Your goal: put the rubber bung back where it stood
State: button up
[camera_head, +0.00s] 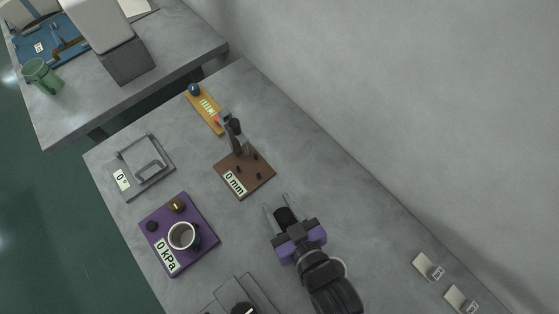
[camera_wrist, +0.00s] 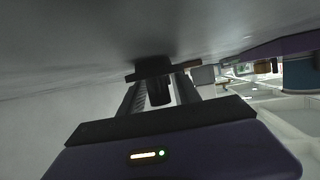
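A black rounded piece, most likely the rubber bung (camera_head: 284,214), is between the two thin fingers of my gripper (camera_head: 275,200) in the head view. In the wrist view the dark bung (camera_wrist: 159,92) has a narrow stem and a wider dark part at the grey surface. My gripper (camera_wrist: 158,88) has a finger on each side of the stem, with narrow gaps showing, so the fingers look open around it. Whether either finger touches it is hard to tell. The spot where the bung stood is not marked in these views.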

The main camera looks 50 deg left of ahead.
jog(key=shift+r, duration=0.1)
jog(key=shift+d+r, duration=0.15)
jog(key=b+v, duration=0.1)
jog(key=v, duration=1)
jog(key=shift+s+d+r, duration=0.1)
jog(key=shift+s+d, duration=0.05)
jog(key=shift+d, duration=0.2)
